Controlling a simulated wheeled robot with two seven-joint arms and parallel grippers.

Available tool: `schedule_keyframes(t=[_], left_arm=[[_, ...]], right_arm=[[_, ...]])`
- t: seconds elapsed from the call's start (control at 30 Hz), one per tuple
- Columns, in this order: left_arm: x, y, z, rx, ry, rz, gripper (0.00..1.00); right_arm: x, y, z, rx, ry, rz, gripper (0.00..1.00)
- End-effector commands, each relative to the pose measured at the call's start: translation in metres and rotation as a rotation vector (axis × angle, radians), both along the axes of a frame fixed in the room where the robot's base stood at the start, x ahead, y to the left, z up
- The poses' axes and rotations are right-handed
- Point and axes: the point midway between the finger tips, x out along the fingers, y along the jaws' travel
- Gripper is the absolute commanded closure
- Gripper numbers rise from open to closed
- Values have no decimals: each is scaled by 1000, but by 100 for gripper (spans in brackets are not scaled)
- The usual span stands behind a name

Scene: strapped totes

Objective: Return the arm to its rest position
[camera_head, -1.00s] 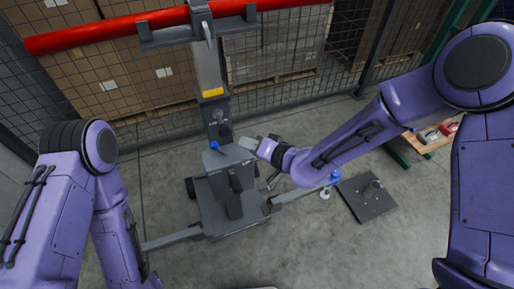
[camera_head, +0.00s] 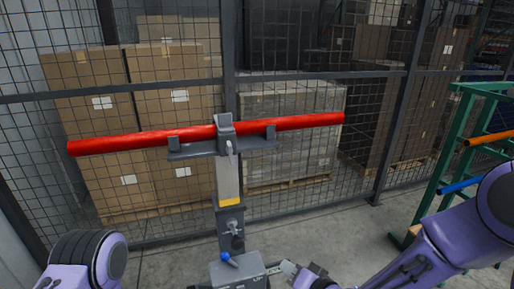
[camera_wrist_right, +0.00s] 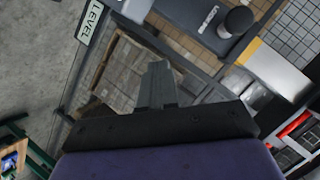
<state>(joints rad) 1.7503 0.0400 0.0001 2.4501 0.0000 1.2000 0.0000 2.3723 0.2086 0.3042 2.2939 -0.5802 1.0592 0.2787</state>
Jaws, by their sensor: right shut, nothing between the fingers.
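My right arm (camera_head: 425,258) reaches in from the lower right. Its gripper (camera_head: 285,267) is low in the head view, beside the right side of the grey lift stand's box (camera_head: 245,275). In the right wrist view the fingers (camera_wrist_right: 158,85) are together, with nothing between them. I cannot tell whether they touch the stand. Of my left arm only a purple joint (camera_head: 85,262) shows at the lower left, and its gripper is out of view. The stand's post (camera_head: 228,180) carries a cradle with a long red pipe (camera_head: 130,143) lying across it, slightly tilted.
A mesh fence (camera_head: 390,120) stands behind the lift stand, with stacked cardboard boxes (camera_head: 95,130) and a wrapped pallet load (camera_head: 290,150) beyond it. A green rack (camera_head: 447,150) with orange and blue bars is at the right. Some concrete floor (camera_head: 340,225) is bare.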

Motion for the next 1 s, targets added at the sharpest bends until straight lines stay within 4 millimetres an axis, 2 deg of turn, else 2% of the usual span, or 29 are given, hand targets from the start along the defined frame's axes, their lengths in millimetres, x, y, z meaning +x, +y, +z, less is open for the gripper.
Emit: schedule_keyframes(t=[0.03, 0.1, 0.17, 0.2, 0.27, 0.3, 0.4, 0.5, 0.6, 0.7, 1.0], left_arm=[[0, 0, -8, 0, 0, 0, 57], [0, 0, -13, 0, 0, 0, 57], [0, 0, -18, 0, 0, 0, 57], [0, 0, -21, 0, 0, 0, 57], [0, 0, -26, 0, 0, 0, 57], [0, 0, -30, 0, 0, 0, 57], [0, 0, -37, 0, 0, 0, 57], [0, 0, -43, 0, 0, 0, 57], [0, 0, -45, 0, 0, 0, 57], [0, 0, -45, 0, 0, 0, 57], [0, 0, -44, 0, 0, 0, 57]], right_arm=[[-15, -24, -43, -64, 73, -74, 100], [-40, -61, -92, -162, 170, -177, 100], [-67, -91, -131, -249, 256, -249, 100], [-88, -110, -154, -310, 316, -292, 100], [-123, -139, -186, -400, 406, -350, 100], [-148, -157, -205, -460, 465, -379, 100], [-207, -193, -239, -584, 599, -433, 100], [-253, -211, -260, -658, 696, -434, 100], [-277, -214, -271, -686, 746, -412, 100], [-283, -214, -273, -688, 760, -406, 100], [-282, -213, -273, -684, 757, -406, 100]])
